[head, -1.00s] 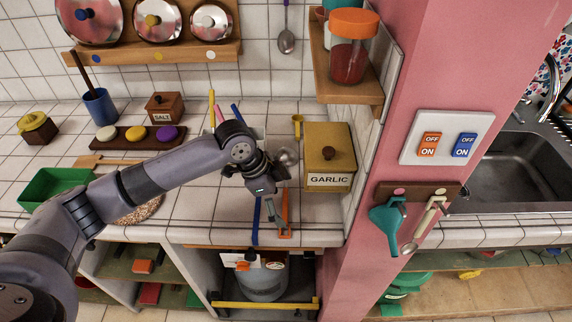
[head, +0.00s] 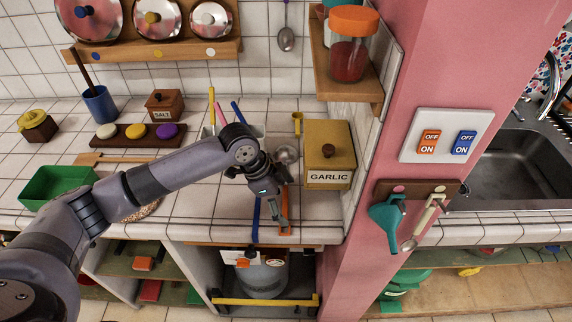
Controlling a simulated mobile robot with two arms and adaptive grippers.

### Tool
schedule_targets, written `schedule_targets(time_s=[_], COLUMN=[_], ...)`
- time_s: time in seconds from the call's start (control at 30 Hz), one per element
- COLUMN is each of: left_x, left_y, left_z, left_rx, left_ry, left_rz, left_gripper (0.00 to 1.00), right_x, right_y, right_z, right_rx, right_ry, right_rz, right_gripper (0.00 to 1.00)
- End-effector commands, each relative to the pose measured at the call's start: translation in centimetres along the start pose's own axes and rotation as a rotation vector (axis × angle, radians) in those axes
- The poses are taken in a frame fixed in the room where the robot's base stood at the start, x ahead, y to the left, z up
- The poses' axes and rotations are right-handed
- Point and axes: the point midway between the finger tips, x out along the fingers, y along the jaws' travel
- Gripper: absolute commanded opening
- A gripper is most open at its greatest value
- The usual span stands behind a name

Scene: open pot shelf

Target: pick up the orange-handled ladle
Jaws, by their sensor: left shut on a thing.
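The orange-handled ladle lies on the white tiled counter, with its orange handle (head: 286,228) pointing to the front edge. Its round metal bowl (head: 287,153) shows behind my wrist, left of the garlic box. My left gripper (head: 282,222) points down at the handle and is shut on it. My wrist hides the middle of the ladle. I cannot tell whether the handle is clear of the counter. My right gripper is not in view.
A blue-handled utensil (head: 256,220) lies close on the left of the ladle. The garlic box (head: 330,160) stands on the right, near the pink wall (head: 360,240). A shelf with a jar (head: 351,50) overhangs the back right. The counter left of my gripper is fairly clear.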

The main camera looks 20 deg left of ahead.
Motion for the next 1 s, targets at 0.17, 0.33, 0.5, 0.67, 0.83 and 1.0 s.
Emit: schedule_targets(time_s=[0.17,0.33,0.5,0.67,0.83,1.0], left_x=[-0.1,-0.6,-2.6,-6.1,-10.9,-14.8], left_y=[-0.1,-0.2,-0.4,-0.8,-1.2,-1.5], left_z=[0.0,-0.3,-1.1,-2.6,-4.6,-6.2], left_rx=[0.0,0.001,0.002,0.004,0.005,0.002], left_ry=[0.001,0.002,0.003,0.004,0.004,0.004], left_rz=[-0.002,-0.003,-0.005,-0.009,-0.008,-0.005], left_gripper=[0.61,0.61,0.61,0.61,0.61,0.61], right_x=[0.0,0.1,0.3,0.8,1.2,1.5], right_y=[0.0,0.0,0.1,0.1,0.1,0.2], right_z=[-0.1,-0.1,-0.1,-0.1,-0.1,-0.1], right_rx=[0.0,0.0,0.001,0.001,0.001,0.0], right_ry=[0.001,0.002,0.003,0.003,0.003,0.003], right_rz=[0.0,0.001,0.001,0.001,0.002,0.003], right_gripper=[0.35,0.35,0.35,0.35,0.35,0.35])
